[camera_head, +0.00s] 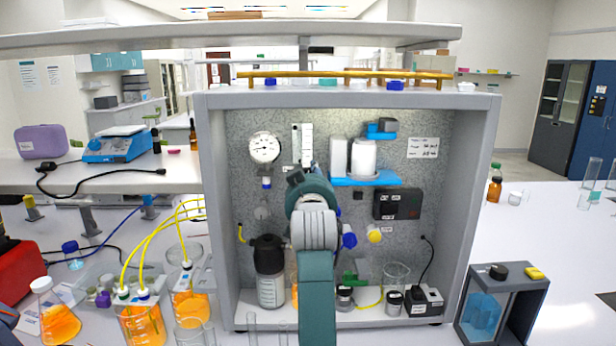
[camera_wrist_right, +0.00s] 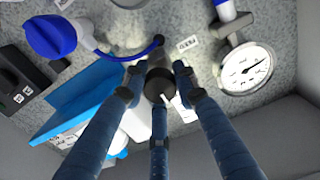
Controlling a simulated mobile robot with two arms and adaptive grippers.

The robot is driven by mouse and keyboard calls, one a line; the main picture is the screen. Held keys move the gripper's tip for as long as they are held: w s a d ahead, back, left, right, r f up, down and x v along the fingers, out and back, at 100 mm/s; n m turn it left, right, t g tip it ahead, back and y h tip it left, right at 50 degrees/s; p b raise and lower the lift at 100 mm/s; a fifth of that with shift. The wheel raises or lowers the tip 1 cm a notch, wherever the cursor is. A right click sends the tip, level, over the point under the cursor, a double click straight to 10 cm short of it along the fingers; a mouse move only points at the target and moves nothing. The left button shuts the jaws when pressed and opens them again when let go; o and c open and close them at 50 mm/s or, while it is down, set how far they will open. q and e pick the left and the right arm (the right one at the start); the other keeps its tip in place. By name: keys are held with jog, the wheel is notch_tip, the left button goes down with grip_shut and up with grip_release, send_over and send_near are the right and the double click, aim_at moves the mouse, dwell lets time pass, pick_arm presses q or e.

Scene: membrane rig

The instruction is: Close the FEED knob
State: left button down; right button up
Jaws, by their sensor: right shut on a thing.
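A black round knob with a white pointer (camera_wrist_right: 159,82) sits on the speckled back panel in the right wrist view. The fingers of my right gripper (camera_wrist_right: 158,92) are closed around it, and it is the only knob at the fingertips. A small white label (camera_wrist_right: 188,44) is beside it, too small to read surely. In the head view my right arm (camera_head: 316,230) reaches into the rig's cabinet (camera_head: 212,200) and hides the knob and most of the gripper. My left gripper is not in view.
A round gauge (camera_head: 265,148) is left of my right arm. A blue shelf with a white cartridge (camera_head: 363,158), a black box (camera_head: 397,204), and blue and yellow knobs (camera_head: 375,234) are to its right. Bottles and beakers stand on the cabinet floor. Flasks of orange liquid (camera_head: 142,325) are at lower left.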

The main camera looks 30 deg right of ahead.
jog(key=shift+f, duration=0.35)
jog(key=o, duration=0.9)
jog(key=shift+c, duration=0.2)
jog(key=o, duration=0.3)
jog(key=shift+r, duration=0.2)
jog(key=v, duration=0.7)
jog(key=shift+s, duration=0.3)
jog(key=shift+a, duration=0.15)
